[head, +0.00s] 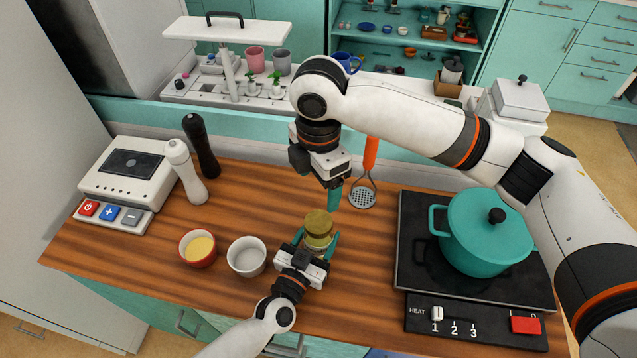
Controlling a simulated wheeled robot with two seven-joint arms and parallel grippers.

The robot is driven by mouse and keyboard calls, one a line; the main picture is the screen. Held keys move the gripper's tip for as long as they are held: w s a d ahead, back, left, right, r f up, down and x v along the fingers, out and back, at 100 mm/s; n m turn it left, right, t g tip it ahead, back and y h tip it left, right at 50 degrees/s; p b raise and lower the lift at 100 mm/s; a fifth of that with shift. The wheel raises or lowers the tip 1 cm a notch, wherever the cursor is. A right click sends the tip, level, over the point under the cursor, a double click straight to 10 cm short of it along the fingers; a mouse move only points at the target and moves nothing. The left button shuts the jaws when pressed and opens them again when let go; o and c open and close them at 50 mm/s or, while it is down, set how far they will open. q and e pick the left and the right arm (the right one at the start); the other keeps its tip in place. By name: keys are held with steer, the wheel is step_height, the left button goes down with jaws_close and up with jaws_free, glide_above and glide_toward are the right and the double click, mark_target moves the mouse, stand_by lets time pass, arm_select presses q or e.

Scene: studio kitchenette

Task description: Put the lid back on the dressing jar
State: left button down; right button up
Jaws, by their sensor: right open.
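The dressing jar (317,239) stands on the wooden counter near the front middle, a small glass jar with pale yellow contents. The lid (319,222), a round olive-gold disc, is at the top of the jar. I cannot tell whether it is fully seated. My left gripper (315,241) comes from the front, with its teal fingers on either side of the jar, closed on its body. My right gripper (334,198) points down just above and behind the lid. It is open and holds nothing that I can see; its fingers partly overlap in this view.
A white bowl (247,257) and a red bowl (197,249) with yellow contents stand left of the jar. A teal pot (480,240) sits on the black hob (415,262) at right. Two mills (187,172) and a scale (125,170) stand at left.

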arm_select(q)
steer(key=shift+c, duration=1.6)
jaws_free()
steer(key=b+v, duration=0.1)
steer(key=v, duration=1.1)
steer(key=shift+a, duration=0.1)
